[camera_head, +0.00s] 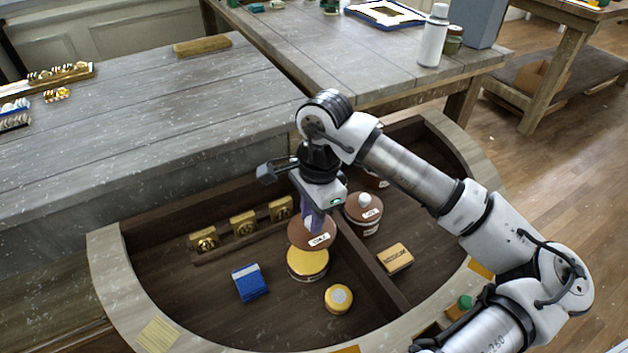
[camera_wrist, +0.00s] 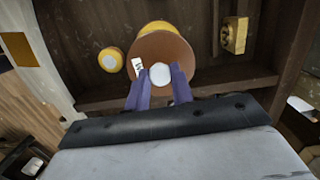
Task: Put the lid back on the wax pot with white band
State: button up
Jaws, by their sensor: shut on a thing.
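My gripper (camera_head: 314,217) is shut on the white knob of a brown lid (camera_head: 299,236) with a small white label. In the wrist view, the knob sits between the fingers (camera_wrist: 160,74), with the lid (camera_wrist: 165,48) beyond them. The wax pot (camera_head: 307,262) stands open in the console, its yellow wax showing. The lid is held above the pot's back part, apparently apart from it and set back from its centre. In the wrist view, a yellow edge of the pot (camera_wrist: 158,24) shows past the lid. The pot's band is mostly too small to read.
A lidded brown pot (camera_head: 364,208) stands close right of the held lid, with another partly hidden behind my arm. A divider (camera_head: 375,278) runs beside the wax pot. A small yellow tin (camera_head: 338,298), blue block (camera_head: 249,282), tan box (camera_head: 395,258) and gilt blocks (camera_head: 243,223) surround it.

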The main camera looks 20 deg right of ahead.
aim_at(308, 232)
jog(key=shift+s+a+f+p, duration=0.3)
jog(key=shift+a+f+p, duration=0.1)
jog(key=shift+a+f, duration=0.15)
jog(key=shift+f+b, duration=0.65)
jog(key=shift+f, duration=1.65)
jog(key=f+b, duration=0.1)
jog(key=b, duration=0.1)
jog(key=shift+f+b, duration=0.3)
jog(key=shift+f, duration=0.1)
jog(key=shift+b, duration=1.25)
jog(key=shift+f+b, duration=0.15)
jog(key=shift+b, duration=1.2)
dwell(0.5)
jog(key=o, duration=1.5)
